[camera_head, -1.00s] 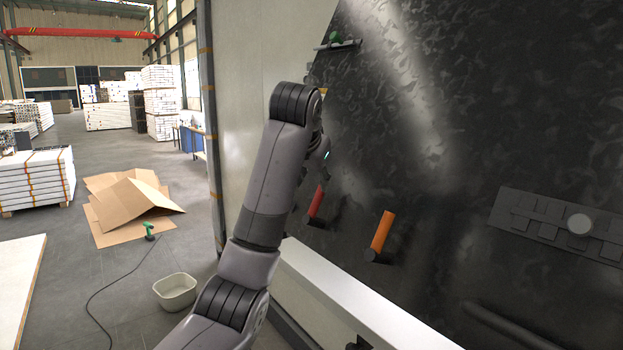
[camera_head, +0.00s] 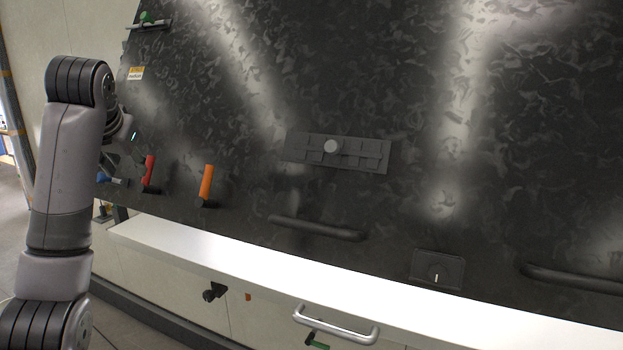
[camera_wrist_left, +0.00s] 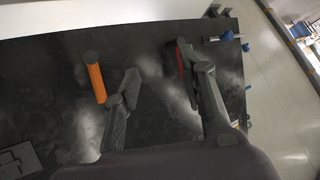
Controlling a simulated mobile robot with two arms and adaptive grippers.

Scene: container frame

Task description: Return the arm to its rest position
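My left arm (camera_head: 70,170) rises along the left edge of the head view, its wrist bent over near the dark panel. Its gripper's fingers are not clear there. In the left wrist view my left gripper (camera_wrist_left: 160,62) has its two fingers spread wide apart with nothing between them. The orange handle (camera_wrist_left: 95,78) is to the left of the fingers, apart from them. The red handle (camera_wrist_left: 180,64) is partly hidden behind the right finger; I cannot tell if they touch. My right gripper is in neither view.
The dark panel (camera_head: 400,80) fills most of the head view. Below are a white ledge (camera_head: 250,265) and a metal drawer handle (camera_head: 335,325).

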